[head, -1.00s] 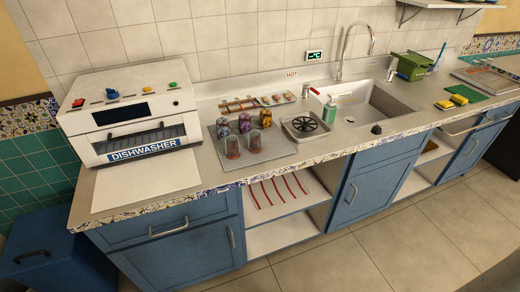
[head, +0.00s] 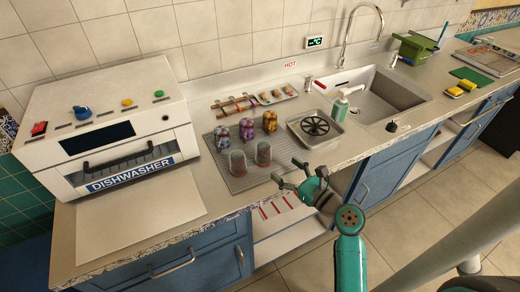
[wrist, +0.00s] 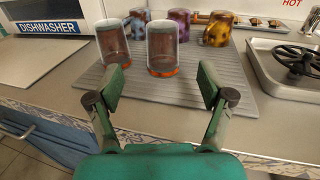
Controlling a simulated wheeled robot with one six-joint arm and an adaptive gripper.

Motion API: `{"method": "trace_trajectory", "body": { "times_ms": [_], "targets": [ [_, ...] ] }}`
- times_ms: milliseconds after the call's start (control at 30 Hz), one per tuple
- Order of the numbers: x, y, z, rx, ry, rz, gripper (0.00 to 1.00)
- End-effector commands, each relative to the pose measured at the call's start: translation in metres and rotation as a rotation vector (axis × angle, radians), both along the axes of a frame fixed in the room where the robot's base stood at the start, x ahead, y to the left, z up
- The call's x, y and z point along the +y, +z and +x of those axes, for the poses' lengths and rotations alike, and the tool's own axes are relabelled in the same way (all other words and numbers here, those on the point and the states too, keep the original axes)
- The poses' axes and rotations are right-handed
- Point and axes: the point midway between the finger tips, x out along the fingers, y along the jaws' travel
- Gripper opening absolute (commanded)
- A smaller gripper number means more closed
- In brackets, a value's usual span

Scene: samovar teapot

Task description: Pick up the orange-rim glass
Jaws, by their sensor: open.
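Two clear glasses stand upside down on a grey ribbed mat (head: 222,143) on the counter. The orange-rim glass (head: 263,154) is the right one in the head view. In the wrist view this glass (wrist: 162,45) shows its orange rim down on the mat, straight ahead between my fingers.
Several patterned cups (head: 246,129) stand behind the glasses. A metal tray with a black wheel-shaped piece (head: 315,125) is at the right. The dishwasher (head: 105,125) is at the left.

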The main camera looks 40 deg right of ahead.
Motion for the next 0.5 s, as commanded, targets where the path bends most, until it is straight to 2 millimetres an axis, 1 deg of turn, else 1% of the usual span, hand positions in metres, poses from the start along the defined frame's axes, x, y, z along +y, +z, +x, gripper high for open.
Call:
{"method": "trace_trajectory", "body": {
  "times_ms": [67,300,400,500],
  "targets": [
    [-0.002,0.003,0.008,-0.005,0.006,0.009,0.8],
    [-0.002,0.002,0.043,-0.005,0.006,0.01,0.8],
    [-0.002,0.002,0.052,-0.004,0.006,0.009,0.8],
    [-0.003,0.002,0.056,-0.005,0.003,0.009,0.8]
  ]
}}
